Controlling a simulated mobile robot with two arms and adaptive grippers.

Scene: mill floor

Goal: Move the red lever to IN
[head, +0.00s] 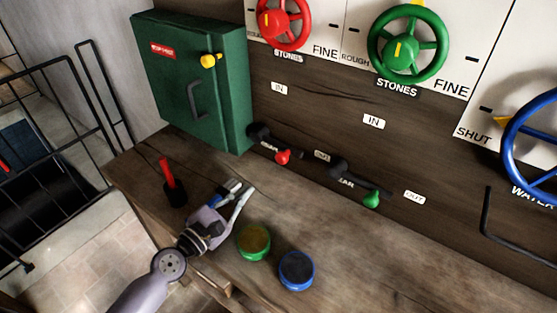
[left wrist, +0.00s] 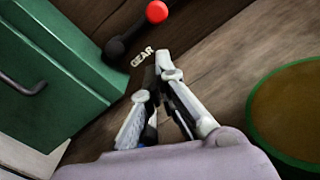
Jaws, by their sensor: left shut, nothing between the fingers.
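The red lever is a black lever with a red ball knob (head: 283,157) on the dark wooden wall, just above the bench. Its arm slants down to the right from its pivot, toward a partly hidden OUT plate (head: 322,156). The white IN plate (head: 279,88) is higher on the wall, above the pivot. In the left wrist view the red knob (left wrist: 157,12) shows at the top, with the GEAR plate (left wrist: 142,58) below the lever. My left gripper (head: 243,188) is shut and empty over the bench, in front of the lever and apart from it. My right gripper is out of view.
A green-knobbed lever (head: 371,200) is to the right. A green cabinet (head: 190,85) stands left of the red lever. On the bench (head: 335,235) are a green-rimmed jar (head: 253,242), a blue jar (head: 296,271) and a red-handled item (head: 168,174). Handwheels are above.

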